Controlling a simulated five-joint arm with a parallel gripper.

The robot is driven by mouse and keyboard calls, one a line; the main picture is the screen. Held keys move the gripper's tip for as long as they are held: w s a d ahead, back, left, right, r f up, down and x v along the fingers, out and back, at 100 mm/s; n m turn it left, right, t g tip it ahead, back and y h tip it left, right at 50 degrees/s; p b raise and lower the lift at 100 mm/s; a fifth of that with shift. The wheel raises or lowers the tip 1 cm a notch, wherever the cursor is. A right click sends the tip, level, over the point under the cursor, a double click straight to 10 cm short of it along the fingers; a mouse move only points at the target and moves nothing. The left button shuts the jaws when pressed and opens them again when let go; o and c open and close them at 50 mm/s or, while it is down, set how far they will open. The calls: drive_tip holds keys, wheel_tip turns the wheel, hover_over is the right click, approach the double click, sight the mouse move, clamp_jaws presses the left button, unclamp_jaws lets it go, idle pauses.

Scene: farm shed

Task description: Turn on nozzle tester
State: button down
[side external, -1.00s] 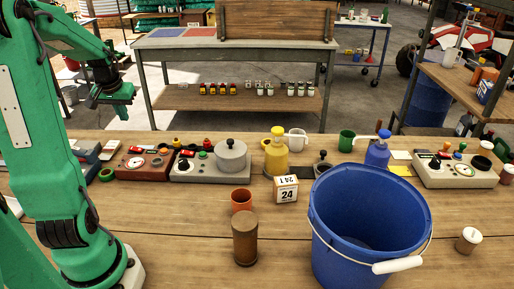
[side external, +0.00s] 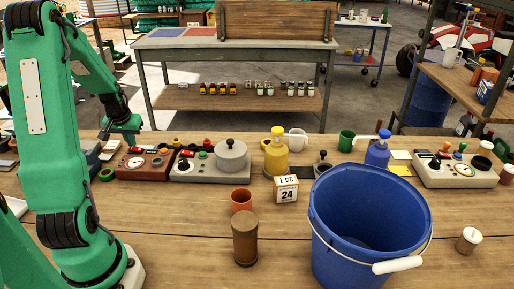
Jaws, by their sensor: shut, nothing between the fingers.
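I cannot tell by a label which unit is the nozzle tester. Three control boxes stand on the wooden bench. A dark red box (side external: 133,174) with a round gauge is at the left. A pale grey box (side external: 185,174) with a lidded metal pot (side external: 231,156) is right of it. A cream box (side external: 480,181) with a gauge and coloured knobs is at the far right. Switch positions are too small to read. My green gripper (side external: 122,138) is shut and empty, near the bench's back edge by the red box, apart from it as far as I can tell.
A large blue bucket (side external: 335,225) stands at the front right. A brown cylinder (side external: 245,240), an orange cup (side external: 241,200) and a block marked 24 (side external: 286,190) stand mid-bench. A yellow bottle (side external: 276,155) and a blue bottle (side external: 377,154) stand behind. The front left-centre is clear.

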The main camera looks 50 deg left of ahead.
drive_tip(key=shift+f, duration=0.2)
drive_tip(key=shift+s+a+f, duration=0.15)
drive_tip(key=shift+f, duration=0.15)
idle(0.4)
drive_tip(key=shift+w+d+r, duration=0.1)
drive_tip(key=shift+w+d, duration=0.45)
drive_tip(key=shift+d, duration=0.1)
drive_tip(key=shift+r, duration=0.1)
drive_tip(key=shift+w+r, duration=0.15)
drive_tip(key=shift+r, duration=0.6)
drive_tip(key=v, duration=1.2)
drive_tip(key=shift+w+r, duration=0.2)
drive_tip(key=shift+w, duration=0.15)
